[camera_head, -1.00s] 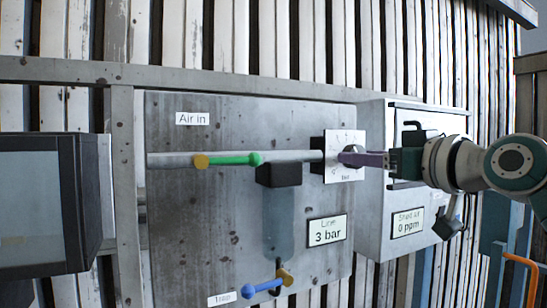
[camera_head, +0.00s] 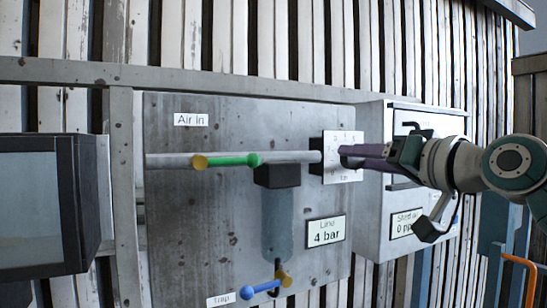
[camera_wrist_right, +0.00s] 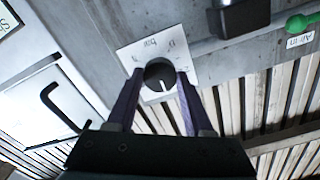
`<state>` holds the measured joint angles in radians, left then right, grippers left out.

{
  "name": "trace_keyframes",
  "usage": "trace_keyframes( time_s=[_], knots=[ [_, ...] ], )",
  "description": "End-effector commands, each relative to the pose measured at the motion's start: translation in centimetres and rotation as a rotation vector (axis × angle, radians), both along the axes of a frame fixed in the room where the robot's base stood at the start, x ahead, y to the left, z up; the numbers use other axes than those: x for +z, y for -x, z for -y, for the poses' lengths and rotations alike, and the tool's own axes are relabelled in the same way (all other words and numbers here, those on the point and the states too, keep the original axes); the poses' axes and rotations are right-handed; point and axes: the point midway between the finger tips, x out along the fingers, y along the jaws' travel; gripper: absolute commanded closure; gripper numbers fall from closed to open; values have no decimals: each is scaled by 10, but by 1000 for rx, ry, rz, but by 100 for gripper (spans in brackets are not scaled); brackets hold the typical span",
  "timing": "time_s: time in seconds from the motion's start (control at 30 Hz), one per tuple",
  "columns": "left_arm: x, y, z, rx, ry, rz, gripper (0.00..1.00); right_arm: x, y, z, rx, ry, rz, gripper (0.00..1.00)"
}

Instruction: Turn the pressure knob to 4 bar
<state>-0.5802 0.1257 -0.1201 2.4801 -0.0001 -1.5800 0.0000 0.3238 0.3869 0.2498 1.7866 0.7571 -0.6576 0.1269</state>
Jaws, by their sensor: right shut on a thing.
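The pressure knob is a dark round dial on a white scale plate (camera_head: 347,140) on the grey panel. In the head view my right gripper covers it. In the right wrist view the knob (camera_wrist_right: 160,76) shows a white pointer line and sits between the two purple fingers of my right gripper (camera_wrist_right: 159,84), which is shut on it. In the head view the right gripper (camera_head: 350,155) reaches in from the right. The line display (camera_head: 325,232) below the dial reads 4 bar. My left gripper is not in view.
A pipe with a green-handled valve (camera_head: 228,160) runs left of the dial. A dark-capped clear bowl (camera_head: 278,220) hangs below it, with a blue-handled trap valve (camera_head: 262,288). A grey cabinet (camera_head: 372,215) stands right of the panel, close to my right arm.

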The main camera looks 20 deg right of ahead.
Motion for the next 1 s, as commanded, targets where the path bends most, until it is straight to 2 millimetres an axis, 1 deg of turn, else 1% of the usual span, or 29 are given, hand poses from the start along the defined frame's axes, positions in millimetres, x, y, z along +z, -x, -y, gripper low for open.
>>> trace_keyframes(
  time_s=[0.33, 0.37, 0.6, 0.63, 0.87, 1.0],
  knots=[
    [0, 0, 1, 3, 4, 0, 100, 1, 0, 0, 0, -3, 1, 100],
    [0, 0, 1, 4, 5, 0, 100, 1, 0, 0, 0, -3, 1, 47],
    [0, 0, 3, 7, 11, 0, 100, 0, 0, 0, 1, -2, 0, 20],
    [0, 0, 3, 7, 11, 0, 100, 0, 0, 0, 1, -2, 0, 18],
    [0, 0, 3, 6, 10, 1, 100, 0, 0, 0, 0, -2, 0, 18],
    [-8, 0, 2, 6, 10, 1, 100, -3, 8, 1, 0, 0, 1, 18]
  ],
)
